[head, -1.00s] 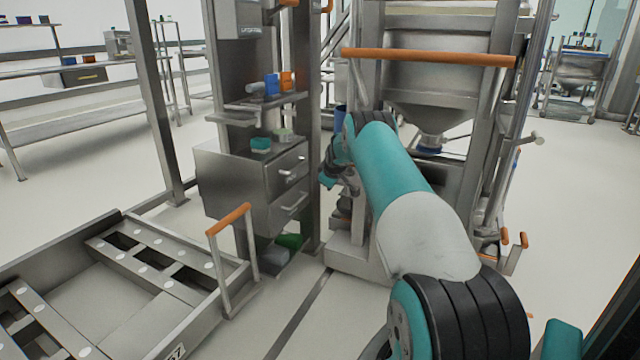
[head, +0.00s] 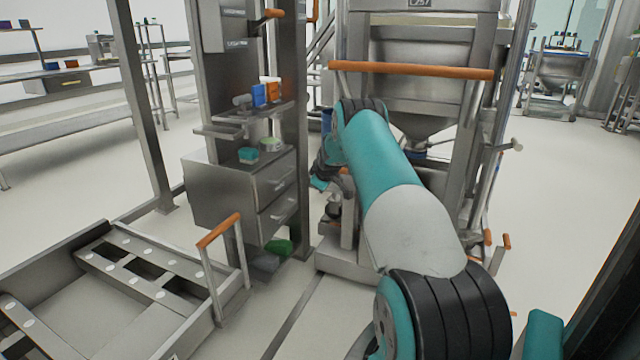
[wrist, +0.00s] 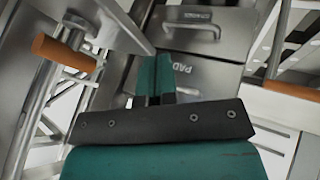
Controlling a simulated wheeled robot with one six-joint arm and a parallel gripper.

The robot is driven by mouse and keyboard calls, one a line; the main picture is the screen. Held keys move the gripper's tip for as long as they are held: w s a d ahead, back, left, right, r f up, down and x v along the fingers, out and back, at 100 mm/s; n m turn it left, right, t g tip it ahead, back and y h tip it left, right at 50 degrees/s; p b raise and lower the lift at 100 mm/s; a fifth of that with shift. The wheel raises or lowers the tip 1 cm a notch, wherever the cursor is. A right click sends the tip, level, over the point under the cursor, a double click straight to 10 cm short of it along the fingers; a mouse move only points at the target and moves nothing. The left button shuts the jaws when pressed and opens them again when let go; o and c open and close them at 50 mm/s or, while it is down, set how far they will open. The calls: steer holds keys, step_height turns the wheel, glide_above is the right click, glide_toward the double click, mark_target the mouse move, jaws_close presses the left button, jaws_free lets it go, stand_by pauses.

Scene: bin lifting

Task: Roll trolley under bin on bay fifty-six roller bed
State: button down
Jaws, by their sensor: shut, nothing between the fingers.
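A steel bin (head: 422,82) with a funnel-shaped bottom and an outlet stands upright in a tall steel frame, behind a long orange push bar (head: 412,70). I cannot tell whether this frame is the trolley. A low steel roller bed (head: 62,295) with white round rollers lies at lower left; its visible part bears no bin. An orange-topped handle (head: 218,230) stands at its near right end. My gripper (head: 319,183) hangs left of the framed bin, small and partly hidden by my arm. In the wrist view my gripper's fingers (wrist: 153,78) are together and empty, before steel drawers.
A steel drawer cabinet (head: 235,192) with small items on its shelf stands between the bed and the framed bin. A steel post (head: 143,110) rises behind the bed. Long benches (head: 65,110) stand at far left. Open floor (head: 560,190) lies right of the bin's frame.

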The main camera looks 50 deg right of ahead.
steer(key=p+v, duration=0.2)
steer(key=v, duration=0.2)
steer(key=shift+r+p, duration=0.35)
steer(key=shift+r, duration=0.05)
steer(key=c, duration=1.8)
jaws_free()
steer(key=shift+s+a+r, duration=0.15)
steer(key=shift+s+a, duration=0.05)
steer(key=shift+s, duration=0.05)
steer(key=o, duration=0.7)
steer(key=shift+s+a+r, duration=0.1)
steer(key=shift+s, duration=0.05)
steer(key=o, duration=0.3)
steer(key=shift+r, duration=0.2)
steer(key=m+g+h+b, duration=0.4)
steer(key=g+h+b, duration=0.5)
steer(key=h, duration=0.6)
glide_toward(402, 71)
steer(key=p+x, duration=1.2)
steer(key=p, duration=0.8)
